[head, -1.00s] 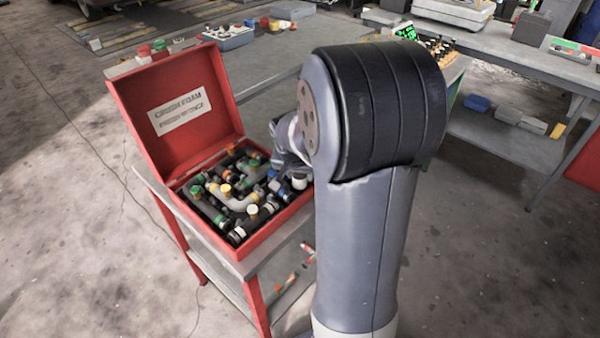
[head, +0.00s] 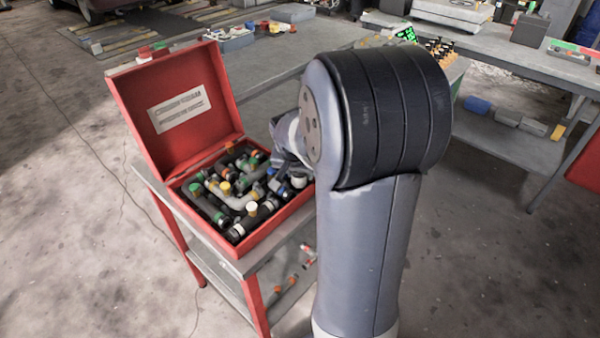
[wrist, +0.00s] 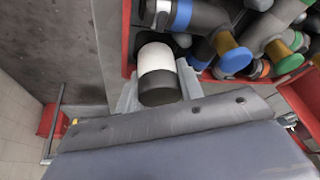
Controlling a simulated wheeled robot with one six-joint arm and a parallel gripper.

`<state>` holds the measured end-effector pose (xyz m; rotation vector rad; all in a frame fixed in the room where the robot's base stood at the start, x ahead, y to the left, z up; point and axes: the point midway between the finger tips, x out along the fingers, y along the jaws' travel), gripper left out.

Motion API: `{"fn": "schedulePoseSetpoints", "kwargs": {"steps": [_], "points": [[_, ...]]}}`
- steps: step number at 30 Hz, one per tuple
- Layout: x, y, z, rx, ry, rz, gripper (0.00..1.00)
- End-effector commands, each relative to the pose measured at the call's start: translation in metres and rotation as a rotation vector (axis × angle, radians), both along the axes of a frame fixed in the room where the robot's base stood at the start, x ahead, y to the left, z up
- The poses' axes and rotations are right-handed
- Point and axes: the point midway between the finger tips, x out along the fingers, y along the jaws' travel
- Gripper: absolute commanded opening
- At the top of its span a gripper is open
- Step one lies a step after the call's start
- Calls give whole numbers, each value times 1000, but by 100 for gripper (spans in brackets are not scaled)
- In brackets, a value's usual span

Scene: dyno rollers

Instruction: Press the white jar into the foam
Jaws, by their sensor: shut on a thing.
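The white jar (wrist: 156,58) with a dark end (wrist: 160,94) sits between the two fingers of my gripper (wrist: 157,86) in the wrist view. My gripper is shut on it. In the head view the white jar (head: 299,181) shows at the right inner side of the open red case (head: 262,236), below my gripper's wrist. Dark foam inside the case is mostly covered by fittings, so I cannot tell how deep the jar sits. My arm hides part of the case's right side in the head view.
Several pipe fittings with green, yellow, blue and orange ends (wrist: 232,55) crowd the case beside the jar. The open lid (head: 172,105) stands at the back left. The case rests on a grey cart (head: 165,195). A workbench (head: 510,55) stands behind at the right.

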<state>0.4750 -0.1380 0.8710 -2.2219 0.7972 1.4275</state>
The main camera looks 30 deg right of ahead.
Motion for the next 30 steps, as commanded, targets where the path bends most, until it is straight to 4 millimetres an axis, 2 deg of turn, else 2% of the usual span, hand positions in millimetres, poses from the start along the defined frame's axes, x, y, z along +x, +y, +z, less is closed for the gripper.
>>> {"fn": "schedulePoseSetpoints", "kwargs": {"steps": [1,5,6,15,23,26,30], "points": [[-8,3,-19,17,36,-6,12],[-8,3,-19,17,36,-6,12],[-8,3,-19,17,36,-6,37],[-8,2,-20,16,37,-8,61],[-10,2,-15,14,36,-8,61],[-13,5,-4,13,33,-9,61],[-19,12,22,9,21,-6,61]]}}
